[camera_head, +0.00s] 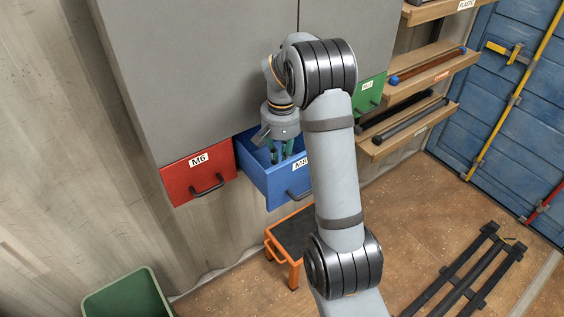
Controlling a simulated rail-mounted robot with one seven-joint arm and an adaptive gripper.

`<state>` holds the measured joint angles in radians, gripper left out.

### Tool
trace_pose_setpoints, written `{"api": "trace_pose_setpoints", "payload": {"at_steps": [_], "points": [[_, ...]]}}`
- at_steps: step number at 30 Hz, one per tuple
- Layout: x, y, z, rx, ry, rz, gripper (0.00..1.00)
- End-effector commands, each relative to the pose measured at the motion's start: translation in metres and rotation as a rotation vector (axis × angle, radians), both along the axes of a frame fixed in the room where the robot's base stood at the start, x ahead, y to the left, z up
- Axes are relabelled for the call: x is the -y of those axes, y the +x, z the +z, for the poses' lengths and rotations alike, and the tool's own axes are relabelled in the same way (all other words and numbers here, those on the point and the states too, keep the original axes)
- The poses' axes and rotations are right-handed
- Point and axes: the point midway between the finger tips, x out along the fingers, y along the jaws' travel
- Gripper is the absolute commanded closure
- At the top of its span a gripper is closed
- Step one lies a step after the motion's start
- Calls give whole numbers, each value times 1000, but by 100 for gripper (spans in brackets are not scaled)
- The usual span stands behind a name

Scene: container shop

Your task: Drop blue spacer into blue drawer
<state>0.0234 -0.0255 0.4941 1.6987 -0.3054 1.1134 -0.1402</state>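The blue drawer (256,177), labelled M8, is pulled open below the grey cabinet. My arm hides its right part. My gripper (281,157) points down at the open drawer, with its dark green fingers at or inside the drawer's opening. The fingers look small and partly shaded, so I cannot tell whether they are apart or closed, or whether anything is between them. I cannot make out a blue spacer anywhere in view; inside the blue drawer it would be hard to tell apart.
A red drawer (190,176) labelled M6 is left of the blue one, and a green drawer (370,98) is to the right. An orange step stool (278,252) stands below. A green bin (127,299) is at lower left. Wooden shelves (425,75) hold rods at right.

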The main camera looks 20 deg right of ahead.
Motion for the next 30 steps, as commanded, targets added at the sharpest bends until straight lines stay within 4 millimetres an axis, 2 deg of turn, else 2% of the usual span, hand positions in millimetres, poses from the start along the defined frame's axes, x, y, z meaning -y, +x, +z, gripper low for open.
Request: {"api": "trace_pose_setpoints", "payload": {"at_steps": [7,17,23,30], "points": [[0,0,0,0,0,0,71],[0,0,4,1,0,0,70],[0,2,28,7,0,0,70],[0,2,84,7,0,0,70]]}}
